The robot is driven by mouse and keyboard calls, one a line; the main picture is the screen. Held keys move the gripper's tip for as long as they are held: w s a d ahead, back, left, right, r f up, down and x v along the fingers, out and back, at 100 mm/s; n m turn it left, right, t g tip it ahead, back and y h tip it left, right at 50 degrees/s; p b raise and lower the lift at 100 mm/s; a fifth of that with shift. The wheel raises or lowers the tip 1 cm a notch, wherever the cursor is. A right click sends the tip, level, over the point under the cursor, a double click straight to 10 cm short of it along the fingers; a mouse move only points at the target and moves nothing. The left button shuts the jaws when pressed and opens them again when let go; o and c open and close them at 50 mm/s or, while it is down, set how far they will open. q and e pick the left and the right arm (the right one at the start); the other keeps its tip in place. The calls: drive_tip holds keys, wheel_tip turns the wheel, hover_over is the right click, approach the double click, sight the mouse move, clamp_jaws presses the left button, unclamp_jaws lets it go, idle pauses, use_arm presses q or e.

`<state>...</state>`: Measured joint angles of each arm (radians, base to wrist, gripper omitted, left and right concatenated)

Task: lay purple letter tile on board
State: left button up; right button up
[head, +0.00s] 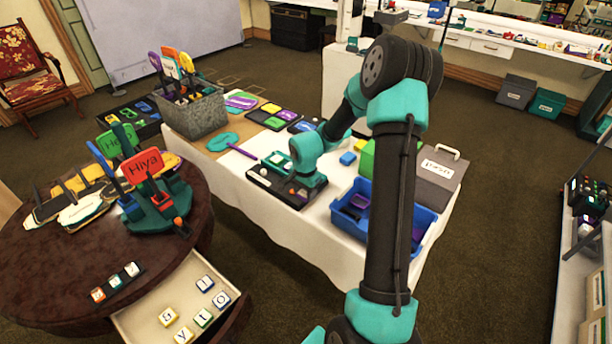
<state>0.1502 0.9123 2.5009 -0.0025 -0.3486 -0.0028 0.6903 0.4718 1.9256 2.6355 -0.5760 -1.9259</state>
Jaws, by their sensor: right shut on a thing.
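My right gripper (290,181) is low over a black board or tray (263,183) on the white-covered table. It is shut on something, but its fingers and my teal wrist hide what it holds. Small pale and orange pieces show on the black board around the gripper. I cannot make out the purple letter tile anywhere. Several letter tiles with blue, yellow and green edges lie in the open drawer (145,318) of the round table. A short black rack (108,291) on the round table holds more tiles. My left gripper is out of view.
A blue crate (428,216) and a grey box (437,178) stand right of the gripper. A grey bin (190,115) of signs stands at the table's far left. A teal sign holder (155,217) stands on the round table. My forearm crosses the table's right part.

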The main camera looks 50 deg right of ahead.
drive_tip(key=w+d, duration=0.3)
drive_tip(key=w+d+f, duration=0.1)
drive_tip(key=w+d, duration=0.2)
drive_tip(key=d, duration=0.1)
drive_tip(key=w+d, duration=0.3)
drive_tip(key=shift+w+d+f, duration=0.1)
drive_tip(key=shift+d+f, duration=0.05)
drive_tip(key=shift+d, duration=0.15)
drive_tip(key=shift+f, duration=1.75)
drive_tip(key=shift+f, duration=0.15)
drive_tip(key=o, duration=0.9)
wheel_tip(320, 180, up, 12)
